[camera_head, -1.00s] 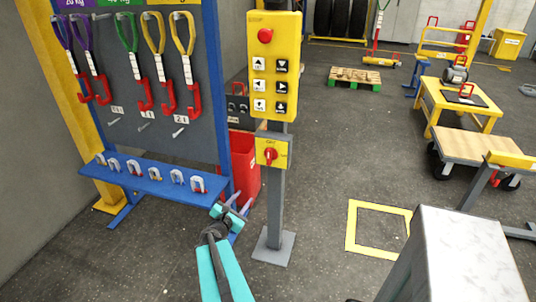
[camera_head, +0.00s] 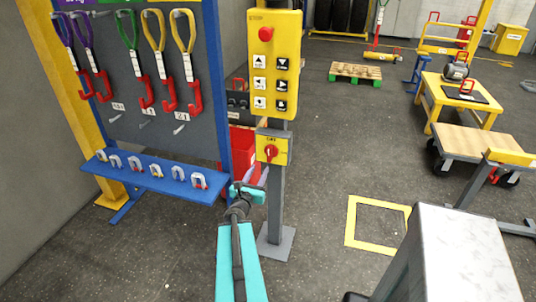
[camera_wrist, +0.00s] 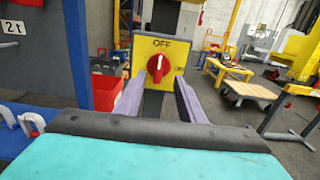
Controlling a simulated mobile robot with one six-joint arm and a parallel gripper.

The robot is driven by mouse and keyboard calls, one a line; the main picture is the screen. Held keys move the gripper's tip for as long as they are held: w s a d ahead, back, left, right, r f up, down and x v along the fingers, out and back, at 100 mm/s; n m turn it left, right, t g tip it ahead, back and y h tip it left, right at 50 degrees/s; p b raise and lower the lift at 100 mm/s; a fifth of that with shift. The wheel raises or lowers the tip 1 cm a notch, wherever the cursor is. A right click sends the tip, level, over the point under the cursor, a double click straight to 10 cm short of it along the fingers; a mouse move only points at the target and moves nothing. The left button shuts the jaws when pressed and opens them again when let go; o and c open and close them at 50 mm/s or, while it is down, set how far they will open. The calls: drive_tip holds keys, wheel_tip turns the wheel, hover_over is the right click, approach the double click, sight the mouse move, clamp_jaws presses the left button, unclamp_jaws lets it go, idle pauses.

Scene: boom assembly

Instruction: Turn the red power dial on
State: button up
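The red power dial (camera_head: 271,152) sits on a yellow plate (camera_head: 285,143) on the grey post, below the yellow button box. In the wrist view the dial (camera_wrist: 157,68) is in the middle, with OFF printed above it and its white mark pointing up. Smaller lettering at the plate's right edge is hard to read. My gripper (camera_wrist: 160,100) is open, with one finger at each side of the picture's middle. The dial appears between the fingers, beyond their tips, and nothing is held. In the head view my gripper (camera_head: 257,177) is just below and left of the plate.
The yellow button box (camera_head: 275,65) with a red knob is above the dial. A blue rack (camera_head: 215,110) with hanging slings and a shackle shelf (camera_head: 150,178) stands close on the left. A red bin (camera_head: 240,148) is behind the post.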

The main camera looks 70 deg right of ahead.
sight(269, 152)
drive_tip(key=shift+d, duration=0.1)
drive_tip(key=d+b, duration=0.3)
drive_tip(key=b, duration=0.2)
drive_tip(key=shift+f, duration=0.15)
drive_tip(key=d+b, duration=0.1)
drive_tip(key=b, duration=0.3)
drive_tip(key=shift+d, duration=0.15)
drive_tip(key=d+b, duration=0.1)
drive_tip(key=b, duration=0.3)
drive_tip(key=shift+w+b, duration=0.15)
drive_tip(key=shift+b, duration=0.25)
drive_tip(key=shift+w+d+p, duration=0.15)
drive_tip(key=shift+d+p, duration=0.15)
drive_tip(key=shift+d, duration=1.75)
drive_tip(key=shift+w+d+p, duration=0.1)
drive_tip(key=shift+d+p, duration=0.2)
drive_tip(key=shift+d, duration=1.75)
